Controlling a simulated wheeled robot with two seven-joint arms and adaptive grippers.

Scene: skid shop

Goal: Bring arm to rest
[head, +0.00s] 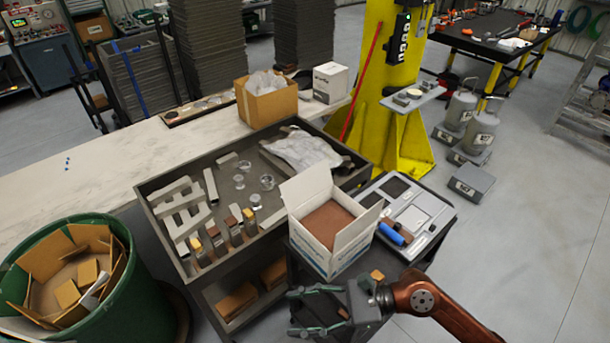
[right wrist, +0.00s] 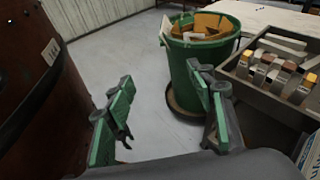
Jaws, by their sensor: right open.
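My right arm comes in from the lower right of the head view, with a copper-coloured link. My right gripper (head: 300,311) is in front of the open white box, low in the picture. In the right wrist view its two green-padded fingers (right wrist: 165,112) stand wide apart with nothing between them. Floor and a green bin show beyond the fingers. My left gripper is not in the head view.
A dark tray (head: 196,283) holds small bottles, glass jars and grey pieces. An open white box (head: 313,240) stands close behind the right gripper. A green bin (head: 118,289) with cardboard scraps is at left; it also shows in the right wrist view (right wrist: 188,76).

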